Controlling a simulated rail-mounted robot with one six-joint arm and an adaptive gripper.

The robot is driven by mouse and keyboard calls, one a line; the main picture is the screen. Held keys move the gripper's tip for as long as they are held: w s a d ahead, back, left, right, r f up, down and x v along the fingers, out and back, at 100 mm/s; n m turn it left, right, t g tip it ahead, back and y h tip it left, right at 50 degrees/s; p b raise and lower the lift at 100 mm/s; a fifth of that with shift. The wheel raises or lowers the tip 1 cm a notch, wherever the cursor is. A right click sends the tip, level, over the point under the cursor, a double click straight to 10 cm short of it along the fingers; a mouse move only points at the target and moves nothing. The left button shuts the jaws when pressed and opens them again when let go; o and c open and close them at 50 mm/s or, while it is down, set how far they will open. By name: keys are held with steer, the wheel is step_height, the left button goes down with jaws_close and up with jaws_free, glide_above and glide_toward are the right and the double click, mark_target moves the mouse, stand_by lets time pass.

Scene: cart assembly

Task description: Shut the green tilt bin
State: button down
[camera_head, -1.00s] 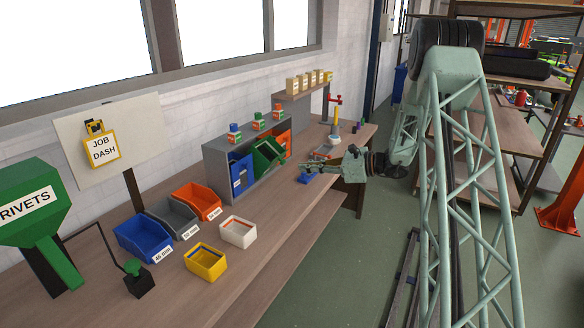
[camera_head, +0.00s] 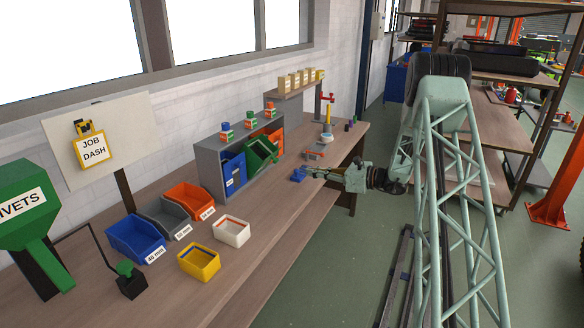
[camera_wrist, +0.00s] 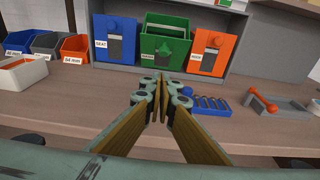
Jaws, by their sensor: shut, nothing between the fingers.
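The green tilt bin (camera_head: 261,153) sits in the grey cabinet between the blue and orange bins. It is tilted forward and open in the head view. In the wrist view the green bin (camera_wrist: 165,42) shows its label and green knob, with its open top visible. My gripper (camera_wrist: 160,82) is shut and empty, in front of and below the green bin, with a gap between them. In the head view my gripper (camera_head: 303,174) is above the bench, to the right of the cabinet front.
The blue tilt bin (camera_wrist: 115,42) and orange tilt bin (camera_wrist: 212,52) flank the green one and look upright. A blue rack (camera_wrist: 209,104) and a grey tray with a red-ended part (camera_wrist: 274,105) lie right of my gripper. Bare bench lies left of it.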

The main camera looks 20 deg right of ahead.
mark_target(277, 162)
steer(key=shift+w, duration=0.1)
steer(key=b+x, duration=0.1)
steer(key=x, duration=0.8)
steer(key=shift+a+b, duration=0.15)
steer(key=shift+b, duration=0.2)
steer(key=w+a+r, duration=0.2)
steer(key=w, duration=0.1)
steer(key=shift+w+a+r+b, duration=0.1)
steer(key=shift+a+b, duration=0.05)
steer(key=shift+b, duration=0.25)
steer(key=shift+r+p, duration=0.35)
steer(key=shift+p, duration=0.1)
